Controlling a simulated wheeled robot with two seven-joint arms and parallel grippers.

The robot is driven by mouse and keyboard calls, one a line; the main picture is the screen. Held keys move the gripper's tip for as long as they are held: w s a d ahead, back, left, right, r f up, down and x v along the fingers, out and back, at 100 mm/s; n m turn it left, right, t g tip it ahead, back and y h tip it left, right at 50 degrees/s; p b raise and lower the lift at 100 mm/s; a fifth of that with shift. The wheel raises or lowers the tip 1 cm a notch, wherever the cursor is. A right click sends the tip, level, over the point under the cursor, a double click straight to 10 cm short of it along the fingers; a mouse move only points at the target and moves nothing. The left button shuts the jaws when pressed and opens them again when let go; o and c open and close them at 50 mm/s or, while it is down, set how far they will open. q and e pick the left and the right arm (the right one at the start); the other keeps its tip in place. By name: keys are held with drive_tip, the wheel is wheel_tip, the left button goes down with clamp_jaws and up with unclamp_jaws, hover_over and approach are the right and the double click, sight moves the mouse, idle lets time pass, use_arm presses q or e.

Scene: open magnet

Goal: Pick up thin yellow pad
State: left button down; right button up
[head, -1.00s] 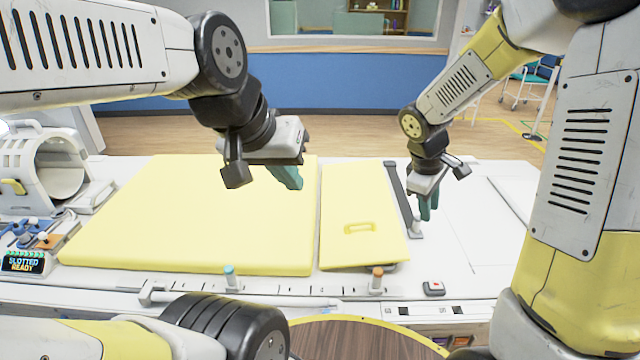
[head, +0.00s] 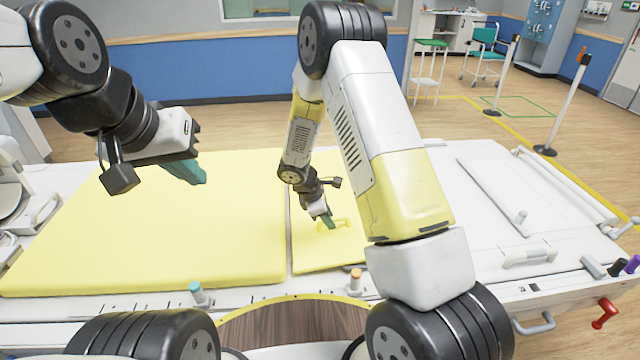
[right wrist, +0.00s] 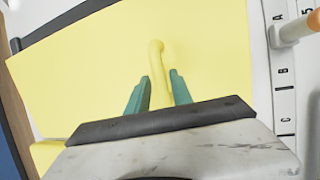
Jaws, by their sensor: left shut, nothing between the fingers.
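The thin yellow pad (head: 318,256) lies on the white bench, right of a larger, thicker yellow pad (head: 150,225). It has a raised yellow loop handle (head: 345,225). My right gripper (head: 328,221) points down at this handle, and my arm hides the pad's right part in the head view. In the right wrist view, the green fingers (right wrist: 158,92) stand on either side of the handle (right wrist: 157,58), with narrow gaps seeming to show; the pad (right wrist: 210,60) fills most of that view. My left gripper (head: 190,174) is shut and empty above the thick pad.
The white bench (head: 480,225) has a clear right half with a raised panel. Short posts stand along its front edge, one teal-topped (head: 196,291) and one orange-topped (head: 356,277). A round wooden surface (head: 290,325) lies in front. A white ring-shaped device stands at the left edge.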

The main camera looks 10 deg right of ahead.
drive_tip(key=shift+x, duration=0.9)
clamp_jaws()
drive_tip(key=shift+r, duration=0.15)
